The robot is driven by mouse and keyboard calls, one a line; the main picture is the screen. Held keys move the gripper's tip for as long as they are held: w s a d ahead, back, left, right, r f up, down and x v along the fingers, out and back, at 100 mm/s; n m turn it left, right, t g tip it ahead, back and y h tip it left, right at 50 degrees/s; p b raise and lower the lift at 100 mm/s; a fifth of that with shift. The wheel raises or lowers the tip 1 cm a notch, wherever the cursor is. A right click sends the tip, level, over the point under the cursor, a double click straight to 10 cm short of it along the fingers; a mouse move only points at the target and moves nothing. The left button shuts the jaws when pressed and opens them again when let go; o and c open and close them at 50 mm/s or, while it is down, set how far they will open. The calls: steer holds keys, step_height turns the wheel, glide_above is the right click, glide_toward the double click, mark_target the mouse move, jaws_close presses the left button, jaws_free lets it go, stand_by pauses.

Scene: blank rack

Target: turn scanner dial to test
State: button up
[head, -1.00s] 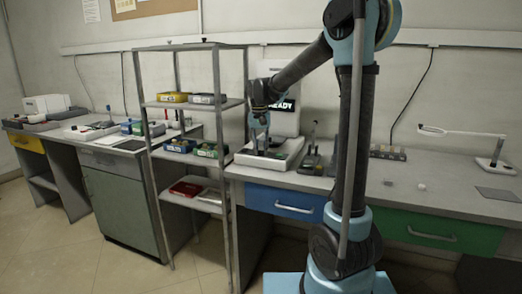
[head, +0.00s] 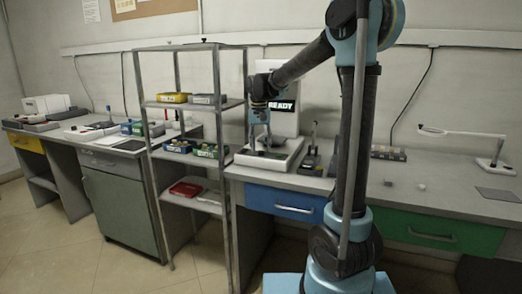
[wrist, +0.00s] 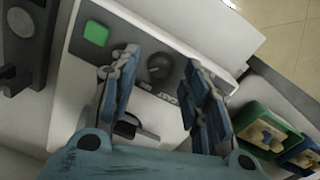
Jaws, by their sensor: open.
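The scanner (head: 272,152) is a white machine with a low base and a tall back on the bench, its screen (head: 281,106) reading "READY". In the wrist view its grey panel (wrist: 133,35) carries a dark round dial (wrist: 159,66) and a green square button (wrist: 96,33). My gripper (head: 259,143) hangs over the scanner base. In the wrist view my gripper (wrist: 163,72) is open, with the dial between and beyond its blue fingers. I cannot tell whether a finger touches it. The dial's setting is too small to read.
A metal shelf rack (head: 217,130) with small bins (head: 206,151) stands just left of the scanner. A dark device with an upright lever (head: 311,158) stands close on its right.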

step_height(320, 180, up, 10)
steer(key=shift+a, duration=0.2)
stand_by(0.4)
